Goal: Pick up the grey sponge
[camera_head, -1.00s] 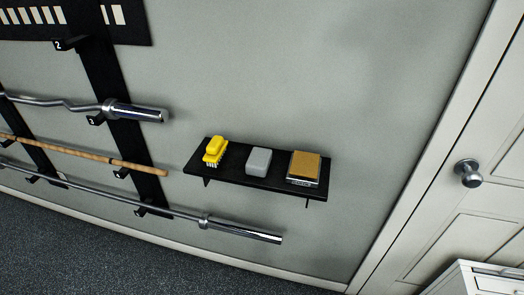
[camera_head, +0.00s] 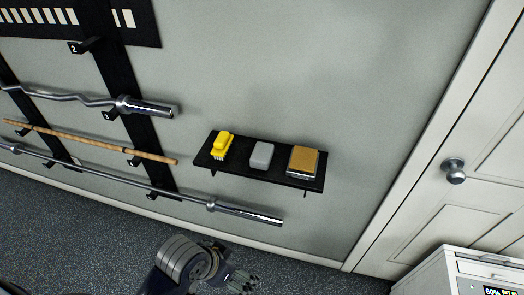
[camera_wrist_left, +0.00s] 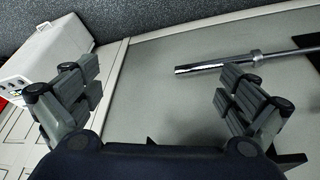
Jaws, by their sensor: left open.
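The grey sponge (camera_head: 261,155) lies in the middle of a small black wall shelf (camera_head: 216,163), between a yellow brush (camera_head: 222,146) and a tan-topped block (camera_head: 303,161). My left gripper (camera_head: 241,283) is at the bottom of the head view, below the shelf and apart from it. In the left wrist view my left gripper (camera_wrist_left: 165,92) is open, its fingers wide apart with nothing between them. The sponge cannot be made out in the wrist view. My right gripper is not in view.
A rack on the left wall holds metal bars (camera_head: 246,212) and a wooden stick (camera_head: 90,142); one bar's end runs below the shelf. A door with a round knob (camera_head: 453,170) and a white cabinet (camera_head: 436,276) are at the right.

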